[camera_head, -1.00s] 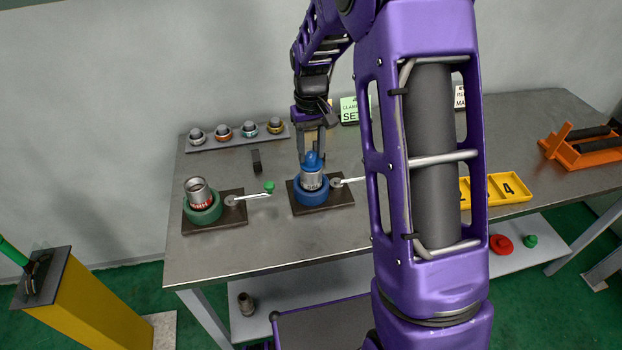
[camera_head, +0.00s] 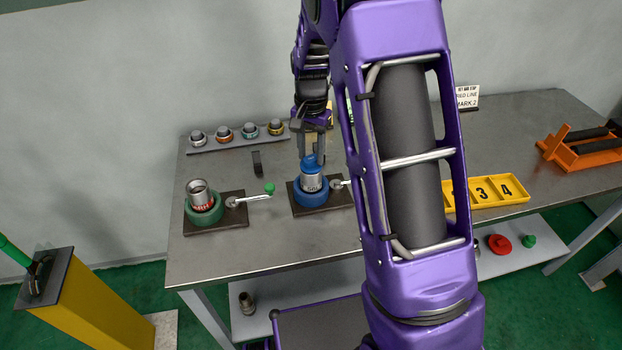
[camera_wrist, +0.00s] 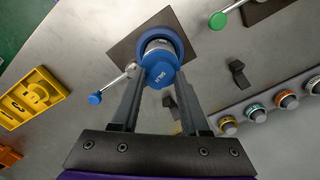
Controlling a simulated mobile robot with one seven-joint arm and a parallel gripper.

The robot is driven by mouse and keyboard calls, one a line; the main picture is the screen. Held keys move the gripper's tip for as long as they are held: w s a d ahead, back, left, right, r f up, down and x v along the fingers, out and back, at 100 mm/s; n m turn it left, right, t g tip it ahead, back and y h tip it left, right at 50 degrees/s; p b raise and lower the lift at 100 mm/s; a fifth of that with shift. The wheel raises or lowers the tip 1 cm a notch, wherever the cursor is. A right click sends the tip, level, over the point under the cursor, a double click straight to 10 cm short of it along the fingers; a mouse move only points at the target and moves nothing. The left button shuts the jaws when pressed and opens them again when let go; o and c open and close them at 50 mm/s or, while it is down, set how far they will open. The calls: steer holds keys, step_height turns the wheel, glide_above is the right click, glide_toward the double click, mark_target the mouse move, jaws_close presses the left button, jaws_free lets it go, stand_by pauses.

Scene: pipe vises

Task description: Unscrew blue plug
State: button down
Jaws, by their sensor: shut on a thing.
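The blue plug (camera_head: 311,163) sits on top of a silver pipe fitting (camera_head: 312,182). The fitting stands upright in a blue ring vise (camera_head: 299,196) on a dark base plate. My gripper (camera_head: 312,155) points down from above and is shut on the plug. In the wrist view, the two fingers of my gripper (camera_wrist: 160,78) lie on either side of the round blue plug (camera_wrist: 162,74), which carries small white lettering. The blue vise (camera_wrist: 175,36) and its silver handle with a blue knob (camera_wrist: 95,98) show behind it. The plug's threads are hidden.
A green vise (camera_head: 203,216) holds an open-topped fitting to the left, with a green-knobbed handle (camera_head: 269,188). A rack (camera_head: 220,143) with several coloured-ring fittings stands behind. A yellow numbered tray (camera_head: 515,193) and an orange stand (camera_head: 580,150) are to the right.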

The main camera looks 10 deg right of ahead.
mark_target(311, 158)
steer(key=c, duration=1)
jaws_free()
steer(key=shift+m, duration=0.4)
jaws_close()
steer(key=shift+w+r, duration=0.15)
steer(key=shift+r, duration=0.4)
steer(key=shift+r, duration=2.45)
